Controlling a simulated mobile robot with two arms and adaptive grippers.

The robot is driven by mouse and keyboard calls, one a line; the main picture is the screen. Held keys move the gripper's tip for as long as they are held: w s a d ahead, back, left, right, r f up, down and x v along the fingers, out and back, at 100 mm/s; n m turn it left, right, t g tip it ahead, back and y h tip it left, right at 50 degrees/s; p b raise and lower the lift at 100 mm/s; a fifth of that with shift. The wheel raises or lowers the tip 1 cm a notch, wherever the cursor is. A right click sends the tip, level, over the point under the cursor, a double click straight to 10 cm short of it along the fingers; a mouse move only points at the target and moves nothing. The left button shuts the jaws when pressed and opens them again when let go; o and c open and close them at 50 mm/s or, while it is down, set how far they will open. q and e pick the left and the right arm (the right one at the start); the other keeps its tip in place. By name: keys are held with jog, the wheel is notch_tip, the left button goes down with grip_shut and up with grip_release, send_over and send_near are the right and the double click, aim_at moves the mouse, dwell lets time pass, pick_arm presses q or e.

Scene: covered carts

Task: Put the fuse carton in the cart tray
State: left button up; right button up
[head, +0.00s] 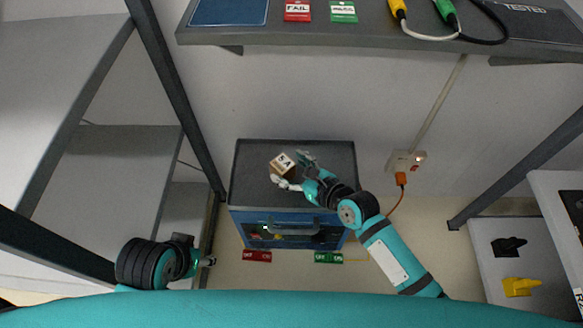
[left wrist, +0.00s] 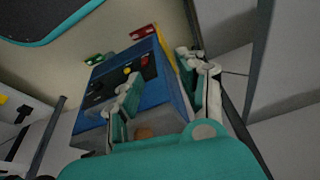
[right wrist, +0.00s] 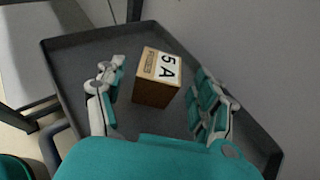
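The fuse carton (head: 283,165) is a small brown box with a white "5A" label. It also shows in the right wrist view (right wrist: 157,78). It is in or just above the dark grey cart tray (head: 335,157); I cannot tell whether it touches the tray floor. My right gripper (head: 291,170) is open over the tray, with one finger on each side of the carton. In the right wrist view (right wrist: 160,70) gaps show between the fingers and the box. My left gripper (head: 207,262) is open and empty, left of the cart, as its wrist view (left wrist: 160,72) shows.
The cart's blue body (head: 250,217) has a handle and an opening with small coloured items. A shelf (head: 370,35) with FAIL and green signs overhangs the back. A wall socket (head: 405,161) with an orange plug is right of the cart. Racks stand at left.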

jog(key=shift+r, duration=0.2)
pick_arm(q)
jog(key=s+p+x, duration=0.1)
jog(key=p+x, duration=0.2)
jog(key=x, duration=0.7)
jog(key=shift+s+f+g, duration=0.25)
jog(key=shift+f+g, duration=0.05)
pick_arm(e)
jog(key=v, duration=1.2)
pick_arm(q)
jog(key=shift+d, duration=0.1)
pick_arm(e)
jog(key=shift+f, duration=0.15)
